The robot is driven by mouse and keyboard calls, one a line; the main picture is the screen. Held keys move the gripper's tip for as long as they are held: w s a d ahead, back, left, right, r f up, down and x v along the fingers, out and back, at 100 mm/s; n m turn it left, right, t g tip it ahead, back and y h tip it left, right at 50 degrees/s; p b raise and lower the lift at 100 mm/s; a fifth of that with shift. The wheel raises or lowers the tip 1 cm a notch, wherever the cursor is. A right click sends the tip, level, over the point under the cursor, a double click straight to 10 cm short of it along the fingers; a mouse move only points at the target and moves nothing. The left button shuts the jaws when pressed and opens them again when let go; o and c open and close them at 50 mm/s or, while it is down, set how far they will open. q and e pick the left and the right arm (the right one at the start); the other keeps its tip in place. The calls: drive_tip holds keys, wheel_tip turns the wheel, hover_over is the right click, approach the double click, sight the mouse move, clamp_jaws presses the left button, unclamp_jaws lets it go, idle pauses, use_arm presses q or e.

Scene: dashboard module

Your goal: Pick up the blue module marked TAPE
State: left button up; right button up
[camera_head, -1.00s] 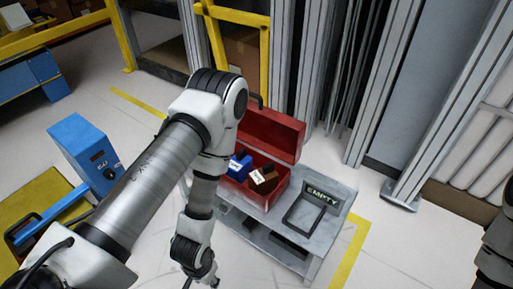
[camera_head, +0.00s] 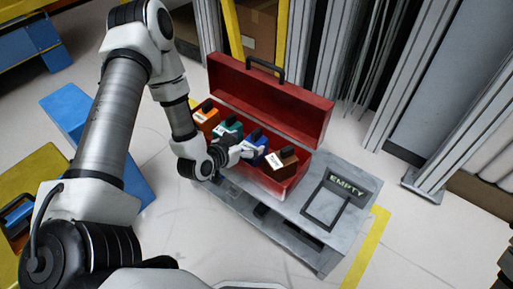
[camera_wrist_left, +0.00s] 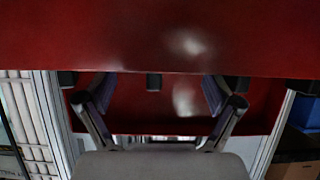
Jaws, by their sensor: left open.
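The blue module (camera_head: 257,142) stands in the open red toolbox (camera_head: 294,188), between a teal module (camera_head: 229,127) and a brown module (camera_head: 286,160). Its white label is too small to read. My left gripper (camera_head: 246,151) is open at the toolbox's front, close to the teal and blue modules and partly covering them. I cannot tell whether it touches either. In the left wrist view the two spread fingers (camera_wrist_left: 158,96) face the red toolbox wall, with nothing seen between them; no module shows clearly there. My right gripper is not in view.
An orange module (camera_head: 206,116) sits at the toolbox's left end. The raised red lid (camera_head: 270,100) stands behind the modules. The grey cart top has a clear framed spot (camera_head: 325,205) beside an EMPTY sign (camera_head: 345,188). Metal profiles (camera_head: 415,75) stand behind.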

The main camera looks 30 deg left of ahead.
sight(253, 141)
use_arm(q)
drive_tip(key=b+x, duration=0.2)
drive_tip(key=x, duration=0.1)
drive_tip(key=b+x, duration=0.1)
drive_tip(key=shift+w+d+f, duration=0.2)
drive_tip(key=shift+d+f, duration=0.15)
drive_tip(key=shift+w+f, duration=0.1)
drive_tip(key=shift+w, duration=0.2)
drive_tip(key=c, duration=1.7)
